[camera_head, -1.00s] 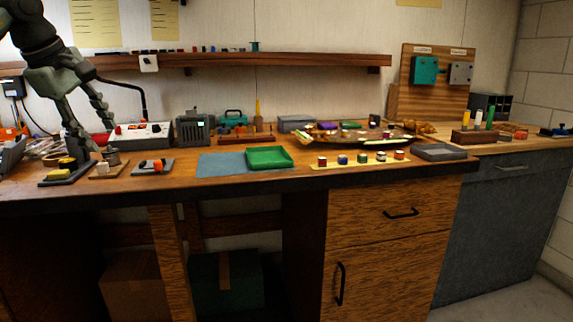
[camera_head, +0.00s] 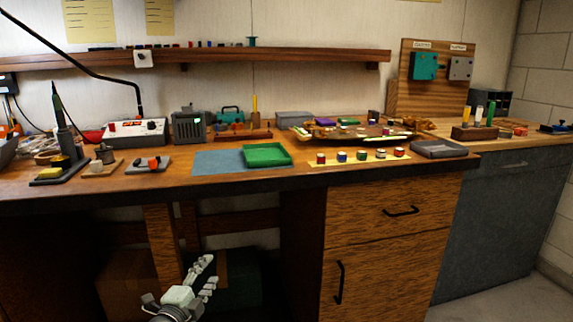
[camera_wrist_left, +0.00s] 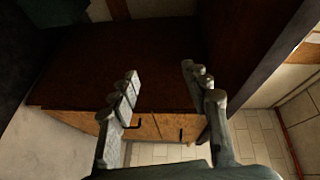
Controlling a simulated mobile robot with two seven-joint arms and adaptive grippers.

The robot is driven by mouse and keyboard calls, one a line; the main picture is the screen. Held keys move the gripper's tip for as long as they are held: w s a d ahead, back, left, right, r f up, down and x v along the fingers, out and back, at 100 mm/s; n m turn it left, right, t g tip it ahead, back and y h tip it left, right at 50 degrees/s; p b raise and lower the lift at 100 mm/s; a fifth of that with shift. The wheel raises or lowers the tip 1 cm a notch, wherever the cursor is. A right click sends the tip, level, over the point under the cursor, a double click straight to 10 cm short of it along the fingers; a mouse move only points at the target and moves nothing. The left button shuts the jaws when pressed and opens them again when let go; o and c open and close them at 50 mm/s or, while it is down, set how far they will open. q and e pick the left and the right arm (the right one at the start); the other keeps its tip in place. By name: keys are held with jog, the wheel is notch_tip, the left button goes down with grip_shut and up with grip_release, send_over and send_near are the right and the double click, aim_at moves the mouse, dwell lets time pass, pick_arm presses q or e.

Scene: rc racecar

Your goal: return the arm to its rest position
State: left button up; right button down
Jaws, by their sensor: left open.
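My left gripper (camera_head: 207,278) is low in the head view, below the worktop edge and in front of the open knee space of the bench. Its fingers point up and to the right. In the left wrist view its two fingers (camera_wrist_left: 164,98) are spread apart with nothing between them. My right gripper is in neither view.
The wooden workbench (camera_head: 250,184) spans the head view, with a drawer cabinet (camera_head: 385,255) right of my gripper. A green tray (camera_head: 266,155), a blue mat (camera_head: 216,163) and a soldering iron stand (camera_head: 66,150) are on top. Boxes sit in the shadow below.

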pick_arm(q)
jog(key=s+a+f+n+g+y, duration=0.25)
jog(key=s+f+n, duration=0.25)
jog(key=s+f, duration=0.45)
jog(key=s+a+f+n+g+y, duration=0.2)
jog(key=s+a+f+n+g, duration=0.3)
jog(key=f, duration=0.7)
jog(key=s+f+n+g, duration=0.2)
jog(key=s+f, duration=0.2)
jog(key=s, duration=0.5)
jog(key=s+f+n+g, duration=0.2)
jog(key=s+f, duration=0.3)
jog(key=s, duration=0.5)
jog(key=s+f+n+g, duration=0.2)
jog(key=s+f, duration=0.3)
jog(key=s, duration=0.4)
jog(key=shift+s+f+n+g, duration=0.25)
jog(key=shift+n+g, duration=0.05)
jog(key=shift+g, duration=0.15)
